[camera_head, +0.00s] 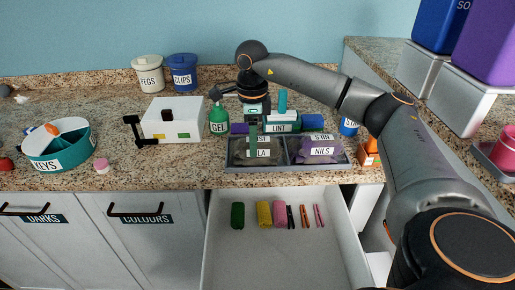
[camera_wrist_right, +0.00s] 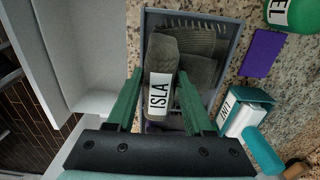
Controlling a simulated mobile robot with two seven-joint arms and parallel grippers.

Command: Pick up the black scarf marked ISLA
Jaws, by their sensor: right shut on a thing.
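The dark grey-black scarf (camera_head: 240,150) marked ISLA lies in the left compartment of a grey divided tray (camera_head: 232,168) on the counter. In the right wrist view the scarf (camera_wrist_right: 178,47) shows its folded, ribbed cloth and white ISLA label. My right gripper (camera_head: 253,147) points down at it from above. In the right wrist view its green fingers (camera_wrist_right: 160,88) stand on either side of the labelled fold, shut on it. A purple scarf (camera_head: 318,149) marked NILS lies in the right compartment. My left gripper is not in view.
Behind the tray stand a green GEL bottle (camera_head: 219,120) and a teal LINT box (camera_head: 283,127). A white box (camera_head: 173,120) and a teal KEYS bowl (camera_head: 57,150) stand left. Below, an open drawer (camera_head: 280,260) holds several small items.

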